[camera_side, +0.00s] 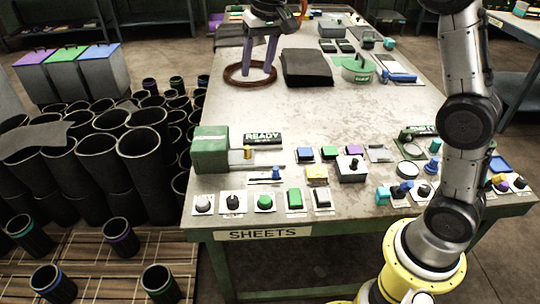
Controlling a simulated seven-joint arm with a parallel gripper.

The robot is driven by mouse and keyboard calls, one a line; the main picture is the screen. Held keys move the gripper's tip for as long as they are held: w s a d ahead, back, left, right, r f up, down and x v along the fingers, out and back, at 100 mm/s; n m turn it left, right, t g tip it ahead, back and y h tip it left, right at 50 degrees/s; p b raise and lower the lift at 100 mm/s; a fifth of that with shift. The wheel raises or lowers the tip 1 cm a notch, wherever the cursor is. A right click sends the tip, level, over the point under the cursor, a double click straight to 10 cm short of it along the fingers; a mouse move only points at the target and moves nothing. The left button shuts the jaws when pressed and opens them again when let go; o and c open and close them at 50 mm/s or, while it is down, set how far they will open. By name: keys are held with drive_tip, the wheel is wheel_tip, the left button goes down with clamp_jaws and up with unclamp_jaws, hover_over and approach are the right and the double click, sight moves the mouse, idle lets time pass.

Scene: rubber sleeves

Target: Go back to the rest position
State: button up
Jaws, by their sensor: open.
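My gripper (257,70) hangs down at the top middle of the side view, over the far part of the table. Its two purple fingers stand apart with nothing seen between them. Their tips are low over a dark red-brown ring (235,80) lying on the table (330,108) and look to be within its outline. I cannot tell whether they touch the ring or the table. My arm leaves the top of the picture, so part of it is hidden.
A green box (210,150) and several buttons and switches fill the near table. Black sleeves (98,158) crowd the floor at left. The middle of the table is clear.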

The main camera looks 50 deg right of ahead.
drive_tip(key=s+r+n+t, duration=0.1)
drive_tip(key=s+r, duration=0.2)
drive_tip(key=s, duration=0.7)
drive_tip(key=s+r+n+t, duration=0.1)
drive_tip(key=s+r+t, duration=0.15)
drive_tip(key=s, duration=0.75)
drive_tip(key=s+f+n, duration=0.2)
drive_tip(key=s+f, duration=0.8)
drive_tip(key=s, duration=0.1)
drive_tip(key=shift+s+a+f, duration=0.15)
drive_tip(key=shift+s+a, duration=0.15)
drive_tip(key=shift+s, duration=0.1)
drive_tip(key=shift+g, duration=0.25)
